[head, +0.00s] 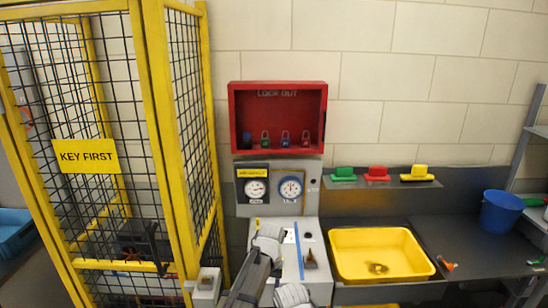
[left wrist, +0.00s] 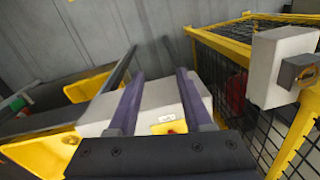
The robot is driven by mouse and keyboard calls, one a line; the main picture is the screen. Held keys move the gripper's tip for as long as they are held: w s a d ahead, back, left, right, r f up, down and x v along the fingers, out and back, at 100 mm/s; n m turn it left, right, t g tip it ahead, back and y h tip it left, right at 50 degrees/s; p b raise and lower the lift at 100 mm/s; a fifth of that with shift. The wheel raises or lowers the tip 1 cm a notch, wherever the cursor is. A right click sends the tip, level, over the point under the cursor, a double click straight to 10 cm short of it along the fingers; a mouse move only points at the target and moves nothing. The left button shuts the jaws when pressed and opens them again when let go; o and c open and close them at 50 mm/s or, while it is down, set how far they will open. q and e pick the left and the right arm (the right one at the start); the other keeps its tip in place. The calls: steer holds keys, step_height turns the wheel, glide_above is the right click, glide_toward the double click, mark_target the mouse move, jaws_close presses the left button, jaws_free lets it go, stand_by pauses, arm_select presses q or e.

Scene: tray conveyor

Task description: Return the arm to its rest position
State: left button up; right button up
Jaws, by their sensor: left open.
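My left arm comes up from the bottom of the head view, in front of the white cabinet (head: 314,262). My left gripper shows clearly in the left wrist view (left wrist: 158,78), with its two purple fingers spread apart and nothing between them. Beyond and below the fingers is a white box (left wrist: 160,98) with a yellow label and a red part. In the head view the gripper's fingers are hard to make out against the cabinet. My right gripper is not seen.
A yellow mesh cage (head: 153,120) with a "KEY FIRST" sign (head: 86,156) stands close on the left. A red lockout box (head: 277,87) hangs above two gauges. A yellow tray (head: 345,245) and a blue bucket (head: 500,212) are on the right. The dark counter between them is mostly clear.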

arm_select(q)
steer(key=s+a+f+m+b, duration=0.1)
steer(key=s+a+f, duration=0.1)
steer(key=s, duration=0.8)
steer(key=s+a+f+m+b, duration=0.1)
steer(key=s+a+f+b, duration=0.1)
steer(key=s, duration=0.8)
steer(key=shift+s+a+f+y, duration=0.25)
steer(key=shift+s+y, duration=0.05)
steer(key=shift+s, duration=0.1)
